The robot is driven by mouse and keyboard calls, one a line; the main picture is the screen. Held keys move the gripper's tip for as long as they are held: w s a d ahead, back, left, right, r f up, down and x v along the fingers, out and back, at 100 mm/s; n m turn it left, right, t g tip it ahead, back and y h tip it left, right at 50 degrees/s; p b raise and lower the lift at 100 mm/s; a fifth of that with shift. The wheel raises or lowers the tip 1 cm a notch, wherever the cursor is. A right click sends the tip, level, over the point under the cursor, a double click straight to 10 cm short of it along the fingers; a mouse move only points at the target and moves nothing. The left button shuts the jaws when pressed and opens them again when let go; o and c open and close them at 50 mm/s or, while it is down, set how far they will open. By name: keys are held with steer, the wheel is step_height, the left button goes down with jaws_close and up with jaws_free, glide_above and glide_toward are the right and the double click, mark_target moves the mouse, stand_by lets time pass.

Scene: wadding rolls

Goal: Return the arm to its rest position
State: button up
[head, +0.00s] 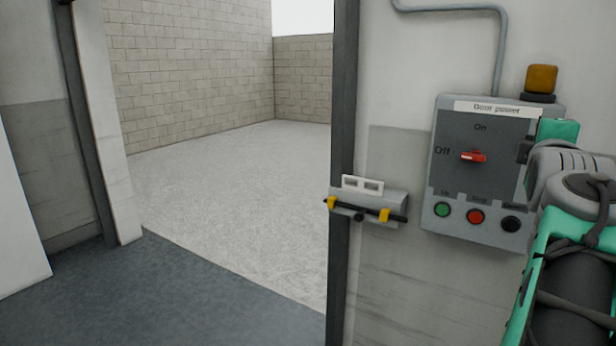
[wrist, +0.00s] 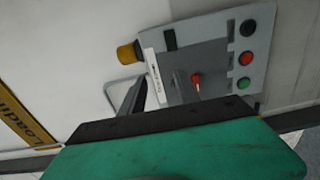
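My arm (head: 575,270), green and grey, reaches in from the right edge in the head view. Its far end is in front of the right side of the grey door power box (head: 450,215). In the wrist view my gripper (wrist: 160,82) shows as a green body with two dark fingers spread apart, with nothing seen between them. The box's red switch handle (head: 473,156) lies level, toward the "Off" label. The handle also shows in the wrist view (wrist: 196,79), just beyond the fingers and apparently untouched. In the head view the fingers are mostly hidden.
Green (head: 442,209), red (head: 475,216) and black (head: 510,224) buttons line the box's bottom. An amber lamp (head: 541,79) sits above it. A wide doorway with open floor (head: 230,190) lies further left.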

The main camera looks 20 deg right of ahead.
steer(key=w+a+f+m+g+y+p, duration=0.15)
steer(key=w+a+f+y, duration=0.3)
steer(key=a+f, duration=0.5)
steer(key=w+a+f+m+y+p, duration=0.2)
steer(key=w+a+f+y+p, duration=0.15)
steer(key=w+a+f, duration=0.45)
steer(key=s+a+f+m+g+y+p, duration=0.1)
steer(key=s+a+f+g, duration=0.1)
steer(key=s+a+f, duration=0.2)
steer(key=s+a+f+m+g+y+p, duration=0.1)
steer(key=s+a+f+m+g+y, duration=0.1)
steer(key=s+a+f, duration=0.3)
steer(key=s+a+f+m+g+y+p, duration=0.1)
steer(key=s+a+f+g+y+p, duration=0.1)
steer(key=s+a+f, duration=0.3)
steer(key=a+f+g, duration=0.1)
steer(key=a+f, duration=0.3)
steer(key=a, duration=0.5)
steer(key=shift+a, duration=0.25)
steer(key=shift+s+m, duration=0.1)
steer(key=shift+m, duration=0.15)
